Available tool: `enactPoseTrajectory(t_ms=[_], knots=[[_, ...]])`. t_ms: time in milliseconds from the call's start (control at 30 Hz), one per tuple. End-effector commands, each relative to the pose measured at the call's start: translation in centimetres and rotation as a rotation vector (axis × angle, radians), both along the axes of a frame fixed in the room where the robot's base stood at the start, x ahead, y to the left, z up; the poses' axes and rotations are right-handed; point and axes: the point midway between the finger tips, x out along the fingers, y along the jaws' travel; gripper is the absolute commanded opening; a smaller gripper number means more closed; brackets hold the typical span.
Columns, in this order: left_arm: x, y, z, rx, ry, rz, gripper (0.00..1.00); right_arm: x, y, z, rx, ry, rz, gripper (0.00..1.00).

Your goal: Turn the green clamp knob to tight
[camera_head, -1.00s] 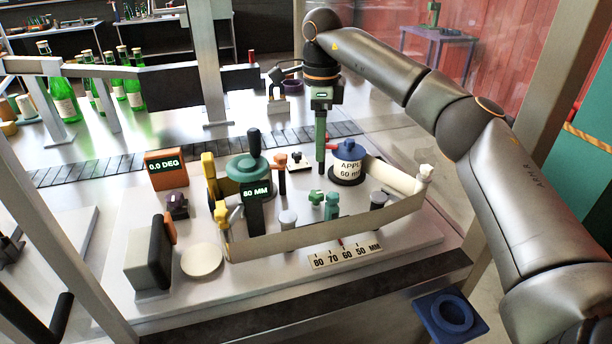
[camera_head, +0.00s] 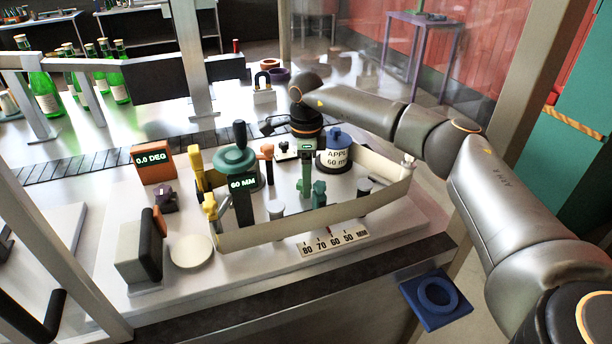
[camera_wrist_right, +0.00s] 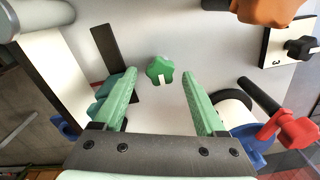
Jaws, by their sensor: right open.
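The green clamp knob (camera_wrist_right: 160,71) is star-shaped with a white mark and shows in the right wrist view, over a pale plate. My right gripper (camera_wrist_right: 159,82) is open, with its two green fingers to either side of the knob and a gap on both sides. The knob lies close to the line between the fingertips, and I see no contact. In the head view my right gripper (camera_head: 306,180) points down over the fixture, and its fingers largely hide the knob. A green clamp block (camera_head: 319,194) stands just right of them. My left gripper is not in view.
A cream band (camera_head: 290,226) fences the fixture's front. A green-based post with a black handle (camera_head: 239,140) and a "60 MM" display (camera_head: 242,184) stand left. A blue-topped "APPL 60" device (camera_head: 334,152) is close on the right. A red knob (camera_wrist_right: 288,127) is right in the wrist view.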

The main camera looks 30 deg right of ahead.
Motion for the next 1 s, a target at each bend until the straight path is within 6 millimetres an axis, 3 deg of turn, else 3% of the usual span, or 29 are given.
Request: enactPoseTrajectory(t_ms=[167, 800, 1000], knots=[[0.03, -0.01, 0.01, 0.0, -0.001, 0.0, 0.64, 0.0, -0.04, 0.0, 0.0, 0.0, -0.001, 0.72], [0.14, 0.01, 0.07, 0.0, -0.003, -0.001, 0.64, 0.0, 0.0, 0.05, 0.0, 0.0, 0.0, 0.0], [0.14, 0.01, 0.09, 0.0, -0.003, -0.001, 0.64, 0.01, 0.01, 0.07, 0.001, -0.001, -0.001, 0.0]])
